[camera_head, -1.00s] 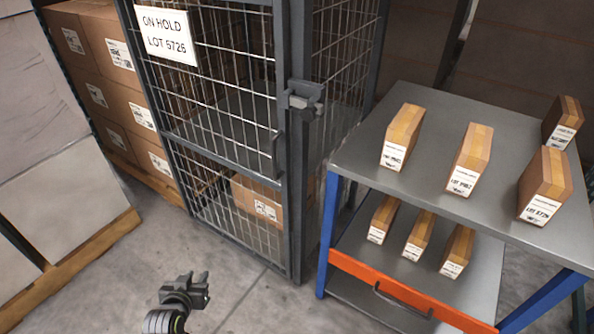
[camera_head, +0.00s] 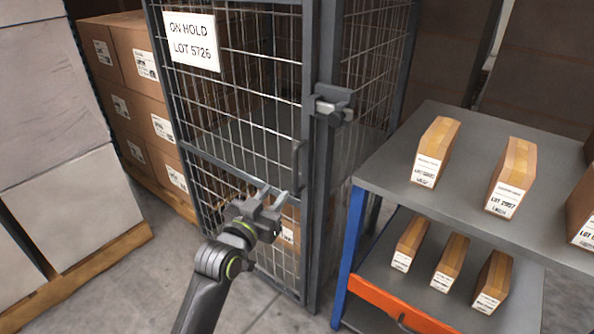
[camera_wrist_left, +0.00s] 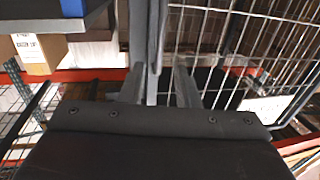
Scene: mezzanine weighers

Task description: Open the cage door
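The cage door (camera_head: 235,95) is a grey wire-mesh panel and looks shut against its post (camera_head: 322,190). Its vertical handle (camera_head: 299,168) is on the right edge, below a grey latch (camera_head: 333,104). My left gripper (camera_head: 273,194) is in front of the door's lower mesh, just left of and below the handle. In the left wrist view its two fingers (camera_wrist_left: 159,78) are spread, with grey upright bars (camera_wrist_left: 152,50) in line with the gap. I cannot tell whether a bar lies between the fingers or beyond them. My right gripper is not in view.
A steel-topped cart (camera_head: 440,215) with blue legs, an orange rail and several small boxes stands close to the cage's right. Stacked cartons (camera_head: 130,70) and a wrapped pallet load (camera_head: 75,200) stand to the left. An "ON HOLD" sign (camera_head: 192,42) hangs on the door.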

